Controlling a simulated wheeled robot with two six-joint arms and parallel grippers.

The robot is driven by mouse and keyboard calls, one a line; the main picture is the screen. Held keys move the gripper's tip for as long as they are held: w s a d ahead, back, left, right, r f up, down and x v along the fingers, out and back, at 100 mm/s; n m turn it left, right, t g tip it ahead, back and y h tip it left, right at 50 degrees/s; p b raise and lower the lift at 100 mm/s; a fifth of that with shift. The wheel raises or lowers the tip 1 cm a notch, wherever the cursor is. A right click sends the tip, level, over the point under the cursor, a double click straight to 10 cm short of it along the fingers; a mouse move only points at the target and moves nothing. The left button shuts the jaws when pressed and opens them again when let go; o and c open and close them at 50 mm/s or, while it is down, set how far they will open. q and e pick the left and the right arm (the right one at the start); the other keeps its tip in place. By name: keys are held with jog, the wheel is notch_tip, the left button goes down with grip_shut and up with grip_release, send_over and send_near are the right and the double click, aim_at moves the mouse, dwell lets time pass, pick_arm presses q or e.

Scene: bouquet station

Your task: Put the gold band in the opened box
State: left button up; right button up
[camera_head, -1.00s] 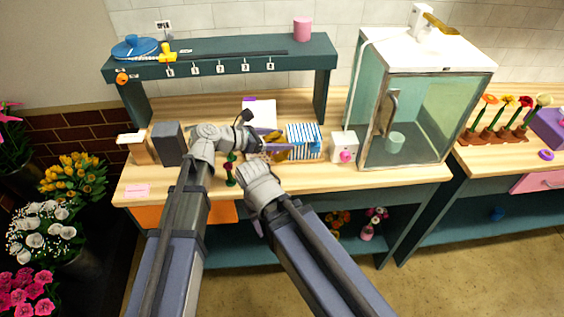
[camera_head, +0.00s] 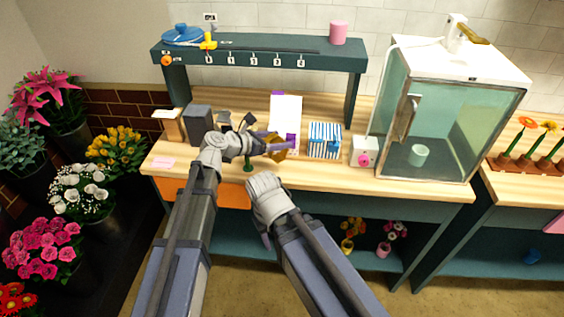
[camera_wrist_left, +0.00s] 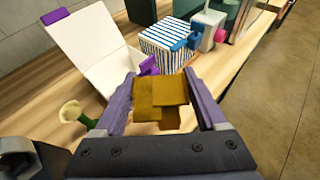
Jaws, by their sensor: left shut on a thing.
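My left gripper (camera_head: 280,148) is shut on the gold band (camera_wrist_left: 160,98), which sits between its purple fingers above the worktable. The band also shows in the head view (camera_head: 276,155). The opened box, white with purple corners, has its lid standing up (camera_head: 286,112). In the left wrist view the opened box (camera_wrist_left: 90,48) lies just beyond the fingers, to the upper left. The gripper and band partly hide the box's lower part.
A blue-and-white striped box (camera_head: 324,141) stands right of the opened box, then a white box with a pink knob (camera_head: 364,151) and a glass cabinet (camera_head: 440,130). A small green-stemmed thing (camera_wrist_left: 72,112) stands near the fingers. A teal shelf (camera_head: 260,50) spans behind.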

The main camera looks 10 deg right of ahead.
aim_at(277, 157)
pick_arm(q)
notch_tip(277, 157, down, 3)
jog(key=shift+f+b, duration=0.2)
jog(key=shift+b, duration=0.8)
pick_arm(e)
notch_tip(277, 157, down, 3)
jog(key=shift+f, duration=0.15)
jog(key=shift+f, duration=0.1)
pick_arm(q)
notch_tip(277, 157, down, 4)
jog(key=b, duration=0.3)
jog(key=shift+r+b, duration=0.15)
jog(key=shift+b, duration=0.2)
pick_arm(e)
notch_tip(277, 157, down, 4)
jog(key=shift+r, duration=0.25)
pick_arm(q)
jog(key=o, duration=1.3)
pick_arm(e)
jog(key=shift+f, duration=0.15)
